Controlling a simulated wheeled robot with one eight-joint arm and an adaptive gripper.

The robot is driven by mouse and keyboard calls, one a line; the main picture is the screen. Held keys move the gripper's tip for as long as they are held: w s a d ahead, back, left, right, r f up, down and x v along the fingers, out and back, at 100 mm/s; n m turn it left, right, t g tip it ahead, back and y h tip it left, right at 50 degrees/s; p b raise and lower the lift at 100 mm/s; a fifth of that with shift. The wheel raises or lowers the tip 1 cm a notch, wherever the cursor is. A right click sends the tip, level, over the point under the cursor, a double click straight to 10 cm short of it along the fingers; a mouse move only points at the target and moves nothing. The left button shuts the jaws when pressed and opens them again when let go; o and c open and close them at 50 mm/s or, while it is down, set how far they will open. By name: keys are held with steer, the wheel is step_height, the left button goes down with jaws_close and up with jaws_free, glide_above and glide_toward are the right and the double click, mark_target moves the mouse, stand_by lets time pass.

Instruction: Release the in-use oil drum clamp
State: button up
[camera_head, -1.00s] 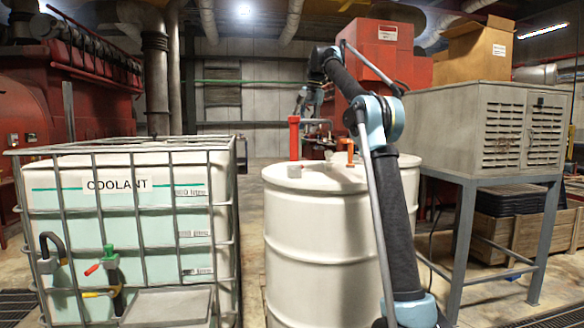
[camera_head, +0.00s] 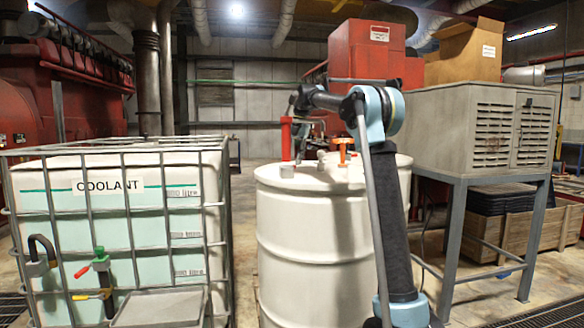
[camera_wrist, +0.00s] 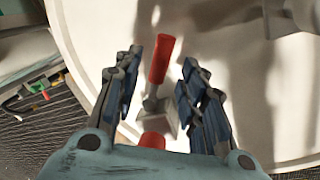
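A white drum (camera_head: 320,235) stands in the middle of the head view. In the wrist view a red handle (camera_wrist: 161,58) on a grey metal clamp body (camera_wrist: 155,103) lies over the white lid (camera_wrist: 90,30), with another red part (camera_wrist: 152,140) below. My gripper (camera_wrist: 162,60) is open, with fingers on both sides of the red handle, apparently not touching. In the head view the gripper is small and partly hidden near the lid's back.
A caged coolant tank (camera_head: 110,230) stands left of the drum, with coloured valves (camera_head: 100,262). A grey louvred cabinet (camera_head: 480,125) on legs stands at the right, with a cardboard box (camera_head: 464,50) on top.

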steer(key=shift+w+a+f, duration=0.1)
steer(key=shift+a+f, duration=0.05)
steer(key=shift+f, duration=0.6)
steer(key=shift+a+f, duration=0.1)
steer(key=shift+f, duration=0.65)
